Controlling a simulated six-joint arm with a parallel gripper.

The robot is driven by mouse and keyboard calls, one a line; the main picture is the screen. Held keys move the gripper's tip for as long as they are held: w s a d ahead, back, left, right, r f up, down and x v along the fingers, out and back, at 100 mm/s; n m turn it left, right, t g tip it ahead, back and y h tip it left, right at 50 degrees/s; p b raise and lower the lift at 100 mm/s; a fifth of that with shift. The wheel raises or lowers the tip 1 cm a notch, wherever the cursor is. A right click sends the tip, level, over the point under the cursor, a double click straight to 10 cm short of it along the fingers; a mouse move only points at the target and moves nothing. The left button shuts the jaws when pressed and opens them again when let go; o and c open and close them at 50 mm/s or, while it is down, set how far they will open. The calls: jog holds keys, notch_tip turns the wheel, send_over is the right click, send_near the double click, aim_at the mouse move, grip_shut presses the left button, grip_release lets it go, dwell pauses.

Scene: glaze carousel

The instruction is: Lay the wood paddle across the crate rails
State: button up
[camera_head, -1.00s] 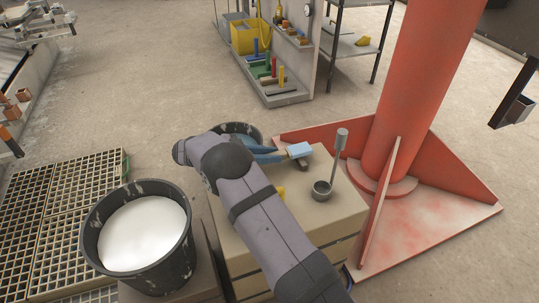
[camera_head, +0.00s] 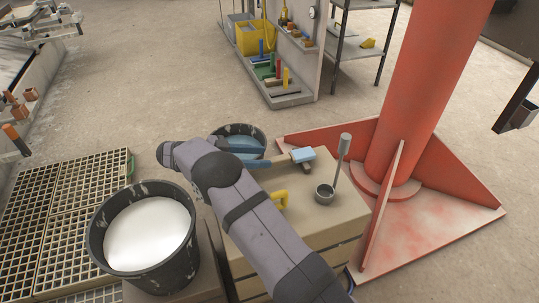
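My arm reaches from the bottom edge up and left over a tan slatted crate (camera_head: 325,238). Its dark wrist end is near a black bucket with blue liquid (camera_head: 238,142). A blue shape (camera_head: 257,163) shows just past the arm; I cannot tell whether it is part of my gripper or another thing. The fingertips are not clearly visible, so open or shut cannot be told. A light-blue block (camera_head: 302,156) lies on a dark piece at the crate's far edge. No wood paddle can be made out for certain; the arm covers part of the crate top.
A metal cup (camera_head: 325,194) with an upright grey-headed tool (camera_head: 345,145) and a yellow handle (camera_head: 280,199) are on the crate top. A black bucket of white liquid (camera_head: 145,235) stands left. A red column (camera_head: 415,100) with a flared base stands right. Floor grating (camera_head: 65,190) lies left.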

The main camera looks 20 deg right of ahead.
jog(key=p+v, duration=0.1)
jog(key=v, duration=0.5)
jog(key=shift+a, duration=0.3)
jog(key=shift+r, duration=0.15)
jog(key=shift+s+d+r+n+y+p, duration=0.1)
jog(key=shift+d+r+n+y+p, duration=0.25)
jog(key=shift+n, duration=0.35)
jog(key=s+r+n+y+p, duration=0.5)
jog(key=s+n+y, duration=0.3)
jog(key=s+n, duration=0.3)
jog(key=s+d+f+n+y, duration=0.1)
jog(key=s+f+n+y, duration=0.2)
jog(key=s, duration=0.6)
jog(key=s+d+f+n+y, duration=0.1)
jog(key=s+f+n+y, duration=0.1)
jog(key=s, duration=0.7)
notch_tip(320, 180, up, 38)
jog(key=p, duration=3.7)
jog(key=shift+a+n, duration=0.2)
jog(key=shift+n, duration=0.1)
